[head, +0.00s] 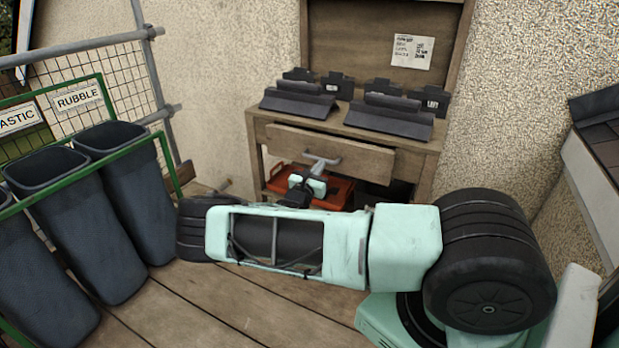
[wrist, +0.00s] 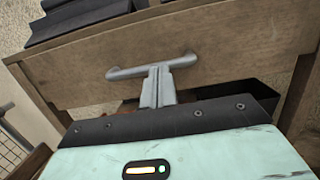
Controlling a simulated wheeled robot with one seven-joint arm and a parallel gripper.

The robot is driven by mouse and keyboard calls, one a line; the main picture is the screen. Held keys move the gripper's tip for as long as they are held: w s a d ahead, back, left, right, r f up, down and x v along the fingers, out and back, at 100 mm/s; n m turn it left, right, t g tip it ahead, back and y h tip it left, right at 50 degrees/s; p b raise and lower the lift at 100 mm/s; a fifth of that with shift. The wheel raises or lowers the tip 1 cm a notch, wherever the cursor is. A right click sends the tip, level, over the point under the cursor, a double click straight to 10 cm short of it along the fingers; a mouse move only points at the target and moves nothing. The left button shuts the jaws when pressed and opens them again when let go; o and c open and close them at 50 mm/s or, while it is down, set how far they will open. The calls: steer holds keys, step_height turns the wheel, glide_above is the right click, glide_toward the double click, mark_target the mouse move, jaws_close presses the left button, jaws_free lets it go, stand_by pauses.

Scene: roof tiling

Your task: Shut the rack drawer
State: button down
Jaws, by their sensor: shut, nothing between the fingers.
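The wooden rack drawer (head: 365,160) sits under the rack's top. Its front seems to stand a little out from the frame, but I cannot tell how far. Its grey bar handle (head: 325,159) is at the middle of the front. The drawer front (wrist: 225,50) and handle (wrist: 120,73) also fill the upper part of the wrist view. My gripper (head: 316,168) is shut and empty, with its fingertips at the handle. In the wrist view the fingertips (wrist: 158,72) overlap the handle bar's middle; I cannot tell whether they touch it.
Dark tiles (head: 298,98) lie on the rack top (head: 340,122), and a paper sheet (head: 411,51) hangs on its back board. An orange box (head: 337,190) is below the drawer. Dark bins (head: 120,190) in a green frame stand at left. Plank floor (head: 215,310) lies in front.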

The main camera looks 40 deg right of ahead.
steer(key=x, duration=0.3)
steer(key=shift+f, duration=0.3)
steer(key=shift+d+r, duration=0.15)
steer(key=shift+d, duration=0.1)
steer(key=shift+w, duration=0.1)
steer(key=shift+a, duration=0.1)
steer(key=shift+a, duration=0.25)
steer(key=v, duration=1.4)
steer(key=shift+d, duration=0.1)
